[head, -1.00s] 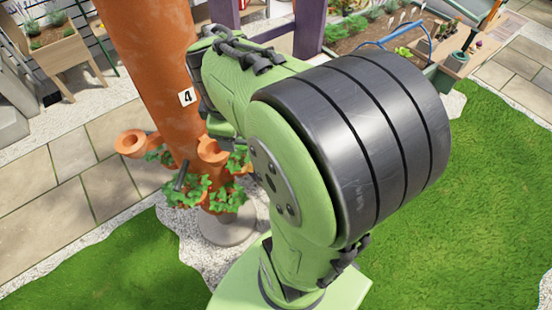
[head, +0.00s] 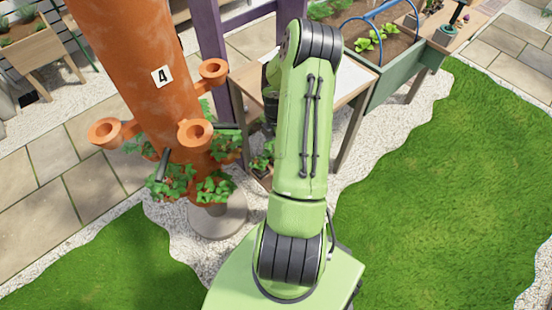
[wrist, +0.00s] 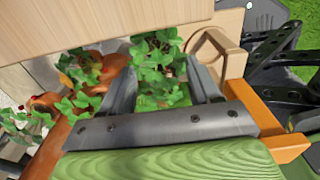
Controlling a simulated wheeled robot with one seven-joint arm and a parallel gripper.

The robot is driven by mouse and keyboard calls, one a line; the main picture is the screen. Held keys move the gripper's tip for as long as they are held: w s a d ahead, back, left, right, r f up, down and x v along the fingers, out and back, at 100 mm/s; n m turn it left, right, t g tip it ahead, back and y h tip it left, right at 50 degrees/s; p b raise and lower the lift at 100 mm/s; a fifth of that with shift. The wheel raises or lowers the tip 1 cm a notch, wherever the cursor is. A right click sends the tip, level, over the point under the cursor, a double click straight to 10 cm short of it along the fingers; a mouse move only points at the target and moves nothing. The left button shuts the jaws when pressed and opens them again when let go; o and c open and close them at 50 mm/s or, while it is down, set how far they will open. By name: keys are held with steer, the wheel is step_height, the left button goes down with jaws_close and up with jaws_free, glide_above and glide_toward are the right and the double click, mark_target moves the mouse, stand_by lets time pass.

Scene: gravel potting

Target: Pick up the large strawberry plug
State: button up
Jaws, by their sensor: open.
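In the wrist view my gripper (wrist: 162,78) is open, with its two grey fingers apart and nothing clearly held. Green leafy strawberry plants (wrist: 155,50) show between and beyond the fingers; I cannot tell which is the large plug, or whether any touches a finger. More leaves (wrist: 80,100) hang at the left by the orange planter. In the head view my arm reaches away toward the wooden table, and its end is hidden behind the arm links. A small leafy plant (head: 262,158) shows low beside the table, left of my arm.
The terracotta tower marked 4 (head: 135,65), with cup-shaped pockets and leafy plants, stands close left of my arm. The wooden table (head: 350,80) is behind the arm, and a pale wooden board (wrist: 100,22) fills the wrist view's top. Open grass (head: 450,190) lies right.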

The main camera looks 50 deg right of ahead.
step_height(320, 180, down, 7)
steer(key=shift+f+b, duration=0.2)
steer(key=shift+b, duration=0.8)
steer(key=shift+r, duration=0.1)
steer(key=c, duration=0.7)
